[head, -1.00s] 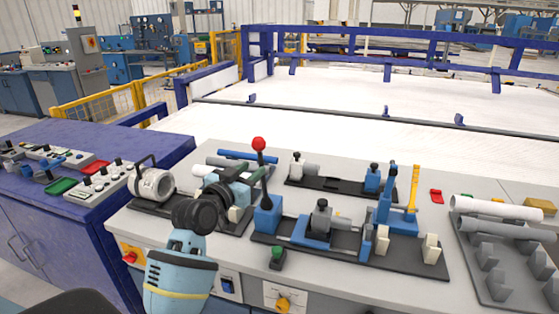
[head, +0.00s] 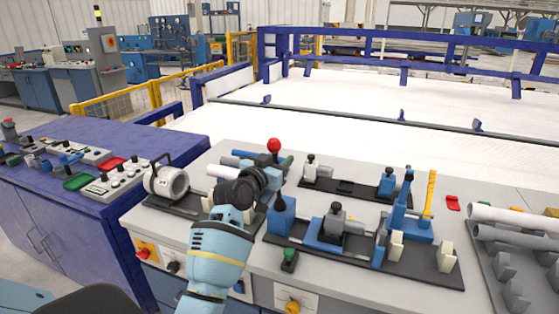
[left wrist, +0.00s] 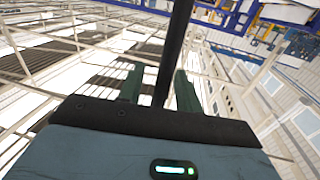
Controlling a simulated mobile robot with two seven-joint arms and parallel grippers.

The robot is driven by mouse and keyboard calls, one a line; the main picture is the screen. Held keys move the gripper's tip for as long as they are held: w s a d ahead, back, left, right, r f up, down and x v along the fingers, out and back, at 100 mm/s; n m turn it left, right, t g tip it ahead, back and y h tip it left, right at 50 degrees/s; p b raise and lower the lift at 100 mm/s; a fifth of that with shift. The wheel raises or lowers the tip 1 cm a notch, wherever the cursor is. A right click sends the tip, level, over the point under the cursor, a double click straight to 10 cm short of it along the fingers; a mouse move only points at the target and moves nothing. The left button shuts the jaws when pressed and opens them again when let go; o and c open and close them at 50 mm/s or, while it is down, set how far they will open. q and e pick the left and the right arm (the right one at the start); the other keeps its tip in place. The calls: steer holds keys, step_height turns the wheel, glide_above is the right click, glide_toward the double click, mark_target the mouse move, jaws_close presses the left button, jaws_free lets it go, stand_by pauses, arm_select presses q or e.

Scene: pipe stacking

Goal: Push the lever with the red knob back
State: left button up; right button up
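The lever's red knob (head: 274,145) stands up behind my left gripper in the head view. Its dark shaft rises from a blue block (head: 281,220) on the table fixture. My left gripper (head: 281,169) is at the shaft just below the knob. In the left wrist view the dark shaft (left wrist: 172,55) runs between the two green fingers of the gripper (left wrist: 158,88), with a gap visible beside it. The fingers look open around the shaft. The middle of the shaft is partly hidden by the gripper in the head view. My right gripper is not in view.
A grey pipe clamp (head: 166,183) stands left of my gripper. A blue fixture with a yellow handle (head: 430,195) and a green button (head: 289,256) are to the right. Pipes (head: 510,216) lie on a rack at the far right. A white fenced area lies behind the table.

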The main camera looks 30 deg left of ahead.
arm_select(q)
jaws_close()
steer(key=shift+w, duration=0.1)
stand_by(0.3)
